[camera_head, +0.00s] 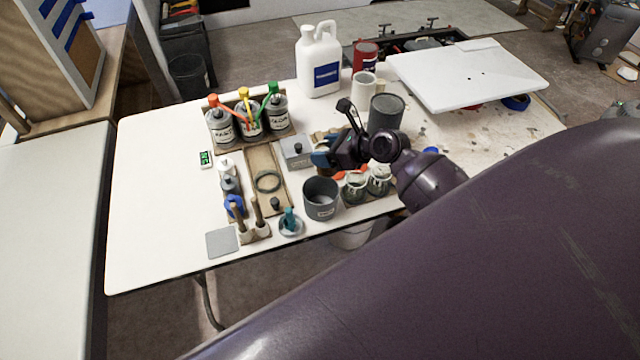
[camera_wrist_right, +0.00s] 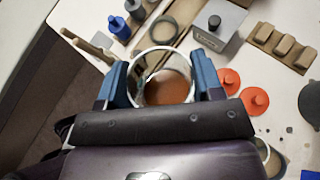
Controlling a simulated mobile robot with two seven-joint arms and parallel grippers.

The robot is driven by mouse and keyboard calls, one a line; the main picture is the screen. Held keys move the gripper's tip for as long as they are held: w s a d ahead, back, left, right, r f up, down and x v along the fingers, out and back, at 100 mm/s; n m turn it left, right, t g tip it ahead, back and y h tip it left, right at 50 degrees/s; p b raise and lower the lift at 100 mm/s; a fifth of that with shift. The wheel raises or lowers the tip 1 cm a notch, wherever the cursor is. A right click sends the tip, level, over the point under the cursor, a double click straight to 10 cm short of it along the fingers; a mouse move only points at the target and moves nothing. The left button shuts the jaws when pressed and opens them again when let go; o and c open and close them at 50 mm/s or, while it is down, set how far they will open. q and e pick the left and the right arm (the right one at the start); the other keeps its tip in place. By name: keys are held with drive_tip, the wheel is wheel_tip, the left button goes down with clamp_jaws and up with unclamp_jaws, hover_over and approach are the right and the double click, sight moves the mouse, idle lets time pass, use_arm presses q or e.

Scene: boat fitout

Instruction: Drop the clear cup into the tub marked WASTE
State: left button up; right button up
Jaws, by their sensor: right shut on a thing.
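My right gripper (camera_head: 323,159) is above the worktable, just behind the dark grey tub (camera_head: 320,187) in the head view. The tub stands open near the table's front edge; its small white label is too small to read. In the right wrist view the gripper's two blue fingers (camera_wrist_right: 161,82) are shut on the sides of the clear cup (camera_wrist_right: 172,88), which has a pale round rim and brown colour inside. The cup is hidden or too small to make out in the head view. How far it is above the table is unclear. My left gripper is not in view.
Two glass jars (camera_head: 355,187) stand right of the tub. A grey box with a knob (camera_head: 297,151) and a wooden tray (camera_head: 262,163) lie to its left. Orange-red lids (camera_wrist_right: 230,81) lie beside the cup in the wrist view. The table's left part is clear.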

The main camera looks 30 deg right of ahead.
wheel_tip(320, 180, down, 3)
drive_tip(key=shift+r+b, duration=0.1)
drive_tip(key=shift+b, duration=0.85)
drive_tip(key=shift+f+b, duration=0.6)
drive_tip(key=shift+b, duration=0.3)
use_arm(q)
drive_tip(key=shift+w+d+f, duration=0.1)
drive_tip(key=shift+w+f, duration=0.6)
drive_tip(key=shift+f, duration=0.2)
use_arm(e)
drive_tip(key=o, duration=1)
drive_tip(key=shift+o, duration=0.2)
drive_tip(key=shift+s, duration=0.1)
use_arm(q)
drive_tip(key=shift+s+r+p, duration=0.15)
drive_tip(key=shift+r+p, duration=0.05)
drive_tip(key=shift+p, duration=0.2)
use_arm(e)
drive_tip(key=v, duration=1)
drive_tip(key=shift+s+r, duration=0.25)
drive_tip(key=shift+r, duration=0.05)
